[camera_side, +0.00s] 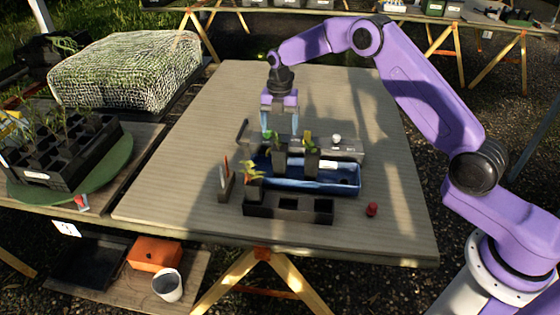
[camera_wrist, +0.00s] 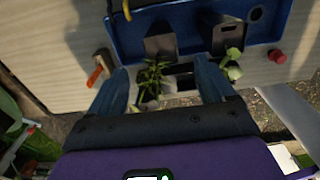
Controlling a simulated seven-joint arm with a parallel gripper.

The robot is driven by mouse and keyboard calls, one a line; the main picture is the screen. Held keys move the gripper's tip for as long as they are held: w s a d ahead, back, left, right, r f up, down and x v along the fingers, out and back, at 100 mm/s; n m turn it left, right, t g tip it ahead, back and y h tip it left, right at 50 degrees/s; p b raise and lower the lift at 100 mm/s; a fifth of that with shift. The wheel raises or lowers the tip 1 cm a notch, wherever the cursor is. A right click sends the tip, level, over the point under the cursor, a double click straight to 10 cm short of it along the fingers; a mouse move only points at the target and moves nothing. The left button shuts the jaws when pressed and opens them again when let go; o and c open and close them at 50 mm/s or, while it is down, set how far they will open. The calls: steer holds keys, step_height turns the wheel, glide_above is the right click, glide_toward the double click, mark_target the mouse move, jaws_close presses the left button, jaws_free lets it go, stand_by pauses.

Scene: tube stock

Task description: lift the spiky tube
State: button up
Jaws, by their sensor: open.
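My gripper (camera_side: 280,128) points down over the back of the blue tray (camera_side: 340,188), its jaws apart. In the wrist view the two fingers stand apart, with narrow, spiky green leaves (camera_wrist: 152,78) showing between them; I cannot tell whether they touch. A dark square tube (camera_wrist: 160,46) is just above these leaves and seems to carry them. A second dark tube (camera_wrist: 228,40) is to its right, with broader leaves (camera_wrist: 232,70). In the side view, dark tubes (camera_side: 280,160) and (camera_side: 311,161) stand upright by the tray. Another planted tube (camera_side: 253,189) stands at the left of the black rack.
The black rack (camera_side: 263,211) with open slots is in front of the tray. A red knob-like object (camera_side: 371,209) lies to its right, and a small upright holder (camera_side: 226,186) stands left. A grey box (camera_side: 350,148) is behind the tray. The table (camera_side: 240,90) is clear at the back.

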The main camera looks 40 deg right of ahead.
mark_target(280, 147)
steer(key=shift+s+f, duration=0.15)
steer(key=shift+f, duration=4.05)
